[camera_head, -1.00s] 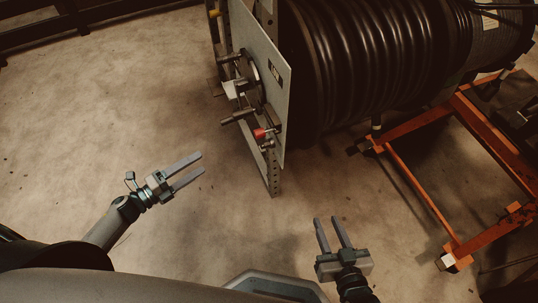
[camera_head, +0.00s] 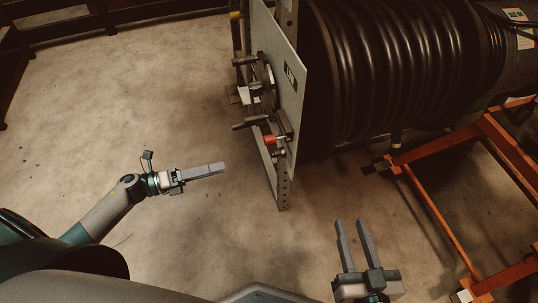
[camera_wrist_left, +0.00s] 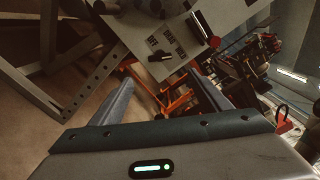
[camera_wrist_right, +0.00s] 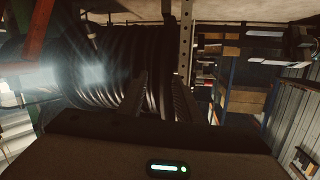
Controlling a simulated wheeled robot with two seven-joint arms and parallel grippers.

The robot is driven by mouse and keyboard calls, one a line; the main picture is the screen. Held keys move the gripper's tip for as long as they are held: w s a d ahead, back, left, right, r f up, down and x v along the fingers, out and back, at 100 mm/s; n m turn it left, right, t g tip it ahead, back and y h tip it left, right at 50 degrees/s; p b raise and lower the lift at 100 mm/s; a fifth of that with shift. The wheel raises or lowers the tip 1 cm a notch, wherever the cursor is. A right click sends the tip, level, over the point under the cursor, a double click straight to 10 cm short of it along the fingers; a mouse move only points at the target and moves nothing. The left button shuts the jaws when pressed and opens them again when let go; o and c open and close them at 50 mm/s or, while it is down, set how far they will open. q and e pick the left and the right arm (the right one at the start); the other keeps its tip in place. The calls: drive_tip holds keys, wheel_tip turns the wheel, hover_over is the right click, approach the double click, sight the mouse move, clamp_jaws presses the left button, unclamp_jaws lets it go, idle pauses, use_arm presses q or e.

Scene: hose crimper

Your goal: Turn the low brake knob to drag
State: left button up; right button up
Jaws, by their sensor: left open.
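A grey panel (camera_head: 290,80) stands upright on a perforated frame and carries several dark knobs and handles and a red knob (camera_head: 269,140). In the left wrist view the panel (camera_wrist_left: 180,25) is tilted. My left gripper (camera_head: 223,168) is open and empty, left of and apart from the panel. My right gripper (camera_head: 349,221) is open and empty, below and right of it.
A large black ribbed hose drum (camera_head: 390,65) is behind the panel. An orange frame (camera_head: 435,220) stands on the floor at the right. The perforated frame leg (camera_head: 283,190) reaches down near my grippers. The concrete floor (camera_head: 130,120) at left is clear.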

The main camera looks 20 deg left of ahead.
sight(272, 155)
use_arm(q)
drive_tip(key=x, duration=1.6)
drive_tip(key=shift+w+d, duration=0.2)
drive_tip(key=c, duration=1.1)
